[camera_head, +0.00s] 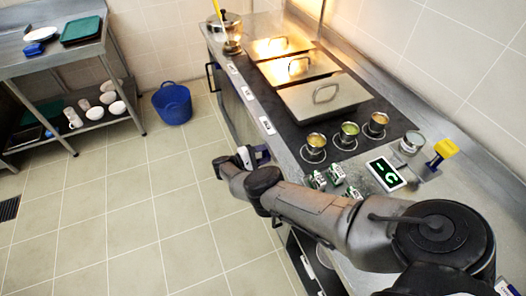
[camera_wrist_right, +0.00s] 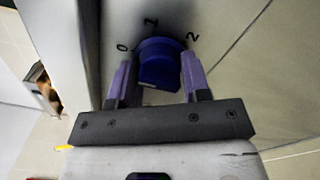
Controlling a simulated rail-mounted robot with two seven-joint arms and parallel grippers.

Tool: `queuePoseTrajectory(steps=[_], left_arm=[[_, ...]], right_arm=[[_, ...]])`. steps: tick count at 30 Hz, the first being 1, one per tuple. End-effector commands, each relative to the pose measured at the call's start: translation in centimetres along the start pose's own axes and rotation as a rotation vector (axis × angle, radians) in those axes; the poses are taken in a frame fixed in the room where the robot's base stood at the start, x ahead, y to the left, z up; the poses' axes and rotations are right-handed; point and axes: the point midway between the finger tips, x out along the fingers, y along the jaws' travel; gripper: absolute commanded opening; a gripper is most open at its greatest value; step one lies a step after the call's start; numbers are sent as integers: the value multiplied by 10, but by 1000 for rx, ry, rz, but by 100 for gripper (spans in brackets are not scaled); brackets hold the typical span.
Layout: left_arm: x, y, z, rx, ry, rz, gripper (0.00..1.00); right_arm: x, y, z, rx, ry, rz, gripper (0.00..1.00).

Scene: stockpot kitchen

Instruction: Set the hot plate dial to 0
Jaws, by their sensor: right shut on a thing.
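The blue hot plate dial (camera_wrist_right: 160,66) sits on the counter's front panel in the right wrist view, with the marks 0, 1 and 2 around its far side. The 0 is at the left, the 1 in the middle and the 2 at the right. My right gripper (camera_wrist_right: 158,72) has its two purple fingers on either side of the dial and is shut on it. Which mark the dial points to is not clear. In the head view my right gripper (camera_head: 257,155) is at the counter front, and the dial cannot be made out. My left gripper is out of view.
The steel counter (camera_head: 285,160) holds lidded pans (camera_head: 325,97), small soup pots (camera_head: 349,130), several small cartons (camera_head: 336,174) and a black sign (camera_head: 386,174). A blue bucket (camera_head: 172,103) stands on the floor by a side table (camera_head: 62,57). The middle floor is clear.

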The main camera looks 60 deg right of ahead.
Motion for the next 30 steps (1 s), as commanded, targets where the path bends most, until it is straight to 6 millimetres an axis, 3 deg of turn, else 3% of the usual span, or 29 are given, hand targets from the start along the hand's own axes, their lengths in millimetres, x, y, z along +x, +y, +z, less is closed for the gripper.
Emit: queuePoseTrajectory(steps=[1,23,24,30], left_arm=[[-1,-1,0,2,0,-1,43],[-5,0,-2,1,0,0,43],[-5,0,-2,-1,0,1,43],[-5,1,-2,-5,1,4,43]], right_arm=[[1,-7,-1,-17,8,-14,19],[-2,3,1,-22,8,-12,19],[-2,4,1,-21,8,-12,46],[-2,4,1,-21,9,-11,65]])
